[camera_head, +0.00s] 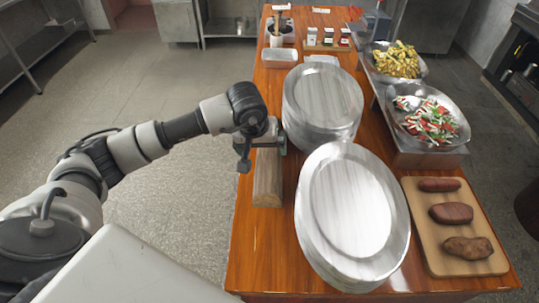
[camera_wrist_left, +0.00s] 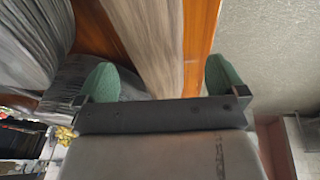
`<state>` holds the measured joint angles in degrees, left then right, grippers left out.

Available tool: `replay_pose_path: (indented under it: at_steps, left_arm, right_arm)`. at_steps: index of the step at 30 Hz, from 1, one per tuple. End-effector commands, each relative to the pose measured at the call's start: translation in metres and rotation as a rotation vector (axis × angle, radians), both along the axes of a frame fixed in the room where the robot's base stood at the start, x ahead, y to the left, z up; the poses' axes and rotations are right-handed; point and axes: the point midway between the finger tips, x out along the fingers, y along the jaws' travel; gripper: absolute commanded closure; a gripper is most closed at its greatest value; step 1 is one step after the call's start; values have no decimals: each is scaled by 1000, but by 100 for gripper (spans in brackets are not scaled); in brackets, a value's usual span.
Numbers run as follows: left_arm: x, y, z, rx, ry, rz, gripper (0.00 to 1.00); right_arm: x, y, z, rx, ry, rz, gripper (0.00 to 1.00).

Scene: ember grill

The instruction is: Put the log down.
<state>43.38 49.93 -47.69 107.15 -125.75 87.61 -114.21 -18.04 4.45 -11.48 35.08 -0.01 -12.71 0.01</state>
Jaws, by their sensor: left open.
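The log (camera_head: 267,180) lies lengthwise on the wooden table (camera_head: 262,252), near its left edge and beside the stacks of metal plates. It also shows in the left wrist view (camera_wrist_left: 150,35), running between the fingers. My left gripper (camera_head: 262,143) is over the log's far part. In the left wrist view my left gripper (camera_wrist_left: 162,82) is open, with one green fingertip on each side of the log. A gap shows between the log and the right-hand finger. The gripper hides part of the log. My right gripper is not in view.
Stacked oval metal plates (camera_head: 352,205) and a farther plate stack (camera_head: 322,98) stand close to the log's right. A cutting board (camera_head: 425,245) with meat lies at the right. Trays of food (camera_head: 428,117) stand at the right edge. The near left table corner is clear.

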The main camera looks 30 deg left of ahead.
Motion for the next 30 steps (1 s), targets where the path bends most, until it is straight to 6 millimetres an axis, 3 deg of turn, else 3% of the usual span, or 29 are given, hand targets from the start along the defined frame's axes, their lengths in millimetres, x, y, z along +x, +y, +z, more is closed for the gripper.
replay_pose_path:
  at_steps: [5, 9, 13, 22, 30]
  left_arm:
    - [5, -2, -11, -2, 4, 1, 0]
    - [14, -6, -30, -3, 7, 1, 0]
    - [19, -6, -47, -2, 3, 2, 0]
    - [20, -5, -53, 0, 0, 1, 0]
    - [20, -5, -53, 0, 0, 1, 41]
  right_arm:
    - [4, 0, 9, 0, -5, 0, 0]
    - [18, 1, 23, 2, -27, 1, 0]
    - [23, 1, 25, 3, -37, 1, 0]
    - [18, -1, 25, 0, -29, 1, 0]
    - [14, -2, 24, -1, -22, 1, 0]
